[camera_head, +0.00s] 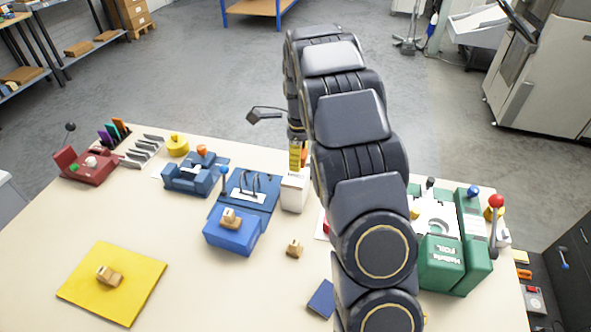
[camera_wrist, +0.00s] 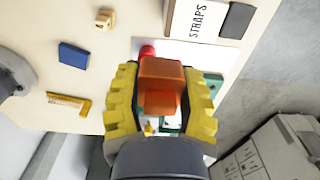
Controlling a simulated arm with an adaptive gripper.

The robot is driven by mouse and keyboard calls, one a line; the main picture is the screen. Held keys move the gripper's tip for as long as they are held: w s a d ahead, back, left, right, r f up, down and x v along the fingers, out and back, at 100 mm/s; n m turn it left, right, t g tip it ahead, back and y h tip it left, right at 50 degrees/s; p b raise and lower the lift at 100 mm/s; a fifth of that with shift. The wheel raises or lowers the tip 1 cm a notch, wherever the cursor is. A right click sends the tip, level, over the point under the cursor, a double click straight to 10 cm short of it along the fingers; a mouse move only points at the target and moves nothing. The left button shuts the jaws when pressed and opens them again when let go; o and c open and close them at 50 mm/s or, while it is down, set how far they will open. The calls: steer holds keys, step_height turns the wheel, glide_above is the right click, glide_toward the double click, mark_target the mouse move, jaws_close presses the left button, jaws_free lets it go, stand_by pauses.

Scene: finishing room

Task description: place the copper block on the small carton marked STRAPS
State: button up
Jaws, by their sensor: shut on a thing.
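The copper block (camera_wrist: 162,72) is held between the yellow fingers of my gripper (camera_wrist: 162,100) in the wrist view. The small white carton marked STRAPS (camera_wrist: 196,22) shows at the top of that view, beyond and to the right of the block. In the head view, what looks like the same white carton (camera_head: 294,192) stands on the table next to a blue fixture. My gripper (camera_head: 298,157) appears just above it in that picture, partly hidden by my arm. Only an orange sliver of the block shows there. The gap between block and carton cannot be told.
Left of the carton are a blue fixture with hooks (camera_head: 250,190) and a blue box (camera_head: 232,232) bearing a wooden piece. A green machine (camera_head: 447,255) stands at right. A small wooden block (camera_head: 294,248) and dark blue block (camera_head: 321,299) lie in front. A yellow mat (camera_head: 140,262) lies front left.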

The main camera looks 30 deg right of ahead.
glide_above(295, 177)
step_height(295, 177, down, 6)
steer(key=shift+f, duration=1.6)
steer(key=shift+f, duration=0.1)
steer(key=o, duration=1)
